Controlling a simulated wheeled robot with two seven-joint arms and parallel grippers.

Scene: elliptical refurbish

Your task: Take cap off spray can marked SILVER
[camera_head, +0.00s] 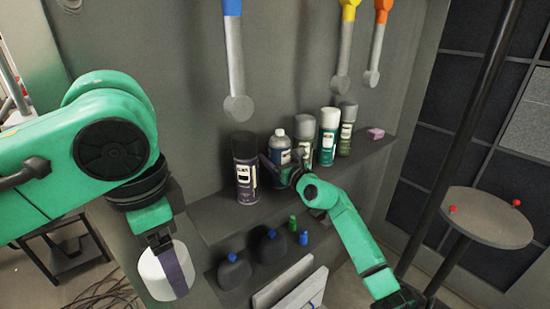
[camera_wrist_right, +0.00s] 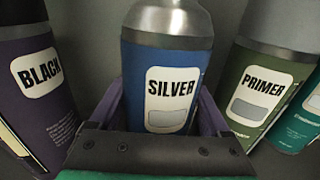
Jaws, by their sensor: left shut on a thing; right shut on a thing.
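The blue spray can marked SILVER (camera_wrist_right: 168,88) stands upright on the shelf; it also shows in the head view (camera_head: 280,152). Its metal shoulder narrows to a small bare top in the head view, with no cap on it. My right gripper (camera_wrist_right: 165,118) is shut on the can's blue body, purple fingers at both sides; it also shows in the head view (camera_head: 279,172). My left gripper (camera_head: 178,268) is shut on a white, rounded cap (camera_head: 154,276), held at the lower left, well apart from the can. A purple finger crosses the cap's front.
The BLACK can (camera_wrist_right: 38,80) stands left of the SILVER can, and the PRIMER can (camera_wrist_right: 262,85) right of it. More cans and a pink block (camera_head: 375,133) share the shelf (camera_head: 215,212). Dark bottles (camera_head: 234,271) sit below. A round stand (camera_head: 487,217) is at right.

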